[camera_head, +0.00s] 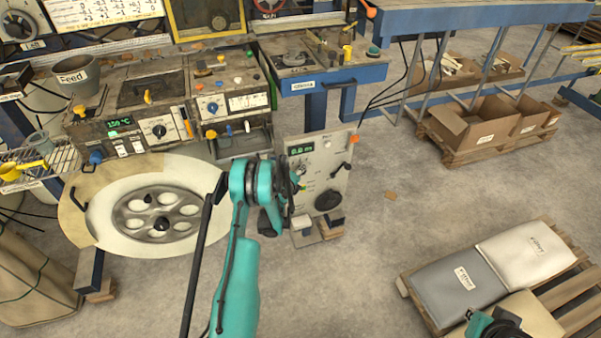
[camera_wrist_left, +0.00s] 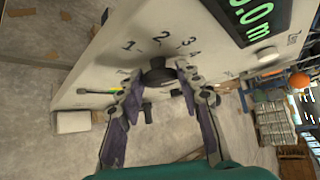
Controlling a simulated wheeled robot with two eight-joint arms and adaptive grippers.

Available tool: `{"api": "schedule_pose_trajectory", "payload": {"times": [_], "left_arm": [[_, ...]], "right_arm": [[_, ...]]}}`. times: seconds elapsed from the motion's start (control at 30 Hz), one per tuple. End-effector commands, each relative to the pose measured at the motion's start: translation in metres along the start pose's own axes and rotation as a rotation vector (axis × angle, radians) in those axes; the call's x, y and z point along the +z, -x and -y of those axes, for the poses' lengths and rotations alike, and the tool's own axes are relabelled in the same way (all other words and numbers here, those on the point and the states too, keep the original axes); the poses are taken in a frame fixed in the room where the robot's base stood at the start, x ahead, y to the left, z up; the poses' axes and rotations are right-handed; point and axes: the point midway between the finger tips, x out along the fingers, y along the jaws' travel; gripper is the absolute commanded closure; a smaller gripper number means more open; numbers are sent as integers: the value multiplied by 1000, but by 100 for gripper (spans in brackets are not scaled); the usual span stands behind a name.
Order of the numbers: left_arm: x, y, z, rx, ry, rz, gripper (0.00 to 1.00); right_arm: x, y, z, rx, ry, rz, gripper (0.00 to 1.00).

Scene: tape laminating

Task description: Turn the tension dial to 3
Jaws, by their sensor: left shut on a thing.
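The tension dial (camera_wrist_left: 158,73) is a dark knob on a pale panel, with the numbers 1, 2, 3 and 4 printed around it. My left gripper (camera_wrist_left: 160,82) is shut on the dial, one finger on each side. Its pointer cannot be read clearly. In the head view, the pale control panel (camera_head: 322,168) stands low in the middle. My left gripper (camera_head: 293,187) reaches its left side and hides the dial there. My right gripper's fingers are not seen; only part of my right arm shows at the bottom right.
The panel carries a green display (camera_head: 301,149), a lever with an orange knob (camera_head: 354,139) and a black round knob (camera_head: 328,200). A round plate with holes (camera_head: 157,213) lies to the left. A pallet with sacks (camera_head: 462,283) is at the lower right. Bare floor lies between.

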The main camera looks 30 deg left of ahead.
Motion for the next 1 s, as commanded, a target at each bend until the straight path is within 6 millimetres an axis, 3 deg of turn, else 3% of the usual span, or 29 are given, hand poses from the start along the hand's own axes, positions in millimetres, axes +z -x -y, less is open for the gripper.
{"api": "schedule_pose_trajectory", "payload": {"times": [0.5,1.0], "left_arm": [[-1,-1,-7,-254,257,-1,94],[-2,-1,-7,-310,312,-2,94]], "right_arm": [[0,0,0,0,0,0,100],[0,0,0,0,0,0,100]]}}
